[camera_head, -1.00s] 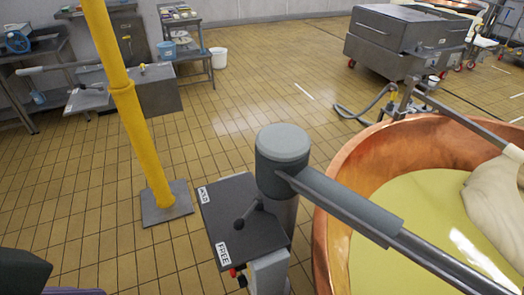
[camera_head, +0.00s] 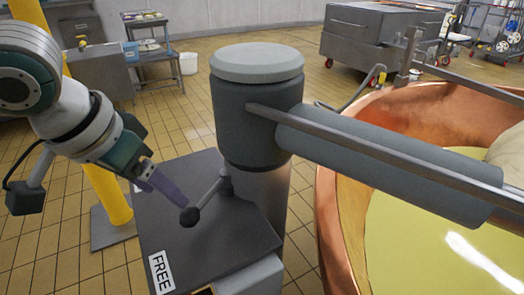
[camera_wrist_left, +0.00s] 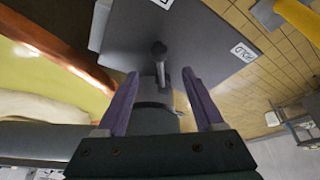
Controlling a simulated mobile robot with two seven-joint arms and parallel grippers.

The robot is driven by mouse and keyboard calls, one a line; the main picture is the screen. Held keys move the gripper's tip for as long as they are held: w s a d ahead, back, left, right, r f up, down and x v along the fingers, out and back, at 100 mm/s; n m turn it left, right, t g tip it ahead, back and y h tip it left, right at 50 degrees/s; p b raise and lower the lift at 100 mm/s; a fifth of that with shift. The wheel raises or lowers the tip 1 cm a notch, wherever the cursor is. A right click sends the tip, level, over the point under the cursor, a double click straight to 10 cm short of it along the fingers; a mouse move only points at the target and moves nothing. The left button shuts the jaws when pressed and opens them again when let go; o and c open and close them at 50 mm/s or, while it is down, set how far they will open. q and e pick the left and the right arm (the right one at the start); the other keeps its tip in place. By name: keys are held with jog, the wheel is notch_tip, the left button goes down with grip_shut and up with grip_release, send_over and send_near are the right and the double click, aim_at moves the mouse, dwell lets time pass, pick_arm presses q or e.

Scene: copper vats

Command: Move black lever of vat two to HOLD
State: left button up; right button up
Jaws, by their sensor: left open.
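The black lever (camera_head: 208,200) stands on a dark grey panel (camera_head: 225,240) beside the vat. Its round knob points toward the lower left, between the panel's two labels. The FREE label (camera_head: 161,272) is at the panel's near corner. The HOLD label (camera_wrist_left: 245,52) shows in the left wrist view; in the head view my gripper mostly covers its corner. My left gripper (camera_head: 172,192) is open, its purple fingers close to the knob. In the left wrist view the lever (camera_wrist_left: 158,60) appears between the open fingers (camera_wrist_left: 161,75); contact is not clear. My right gripper is out of view.
A thick grey post (camera_head: 257,110) with a horizontal arm rises behind the lever. The copper vat (camera_head: 335,225) with yellow liquid is at the right. A yellow pole (camera_head: 108,195) stands at the left.

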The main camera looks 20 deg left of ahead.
aim_at(187, 213)
pick_arm(q)
jog(key=b+x, duration=0.2)
jog(key=x, duration=0.7)
jog(key=shift+s+d+f, duration=0.1)
jog(key=shift+f, duration=0.1)
grip_shut()
dwell(1.1)
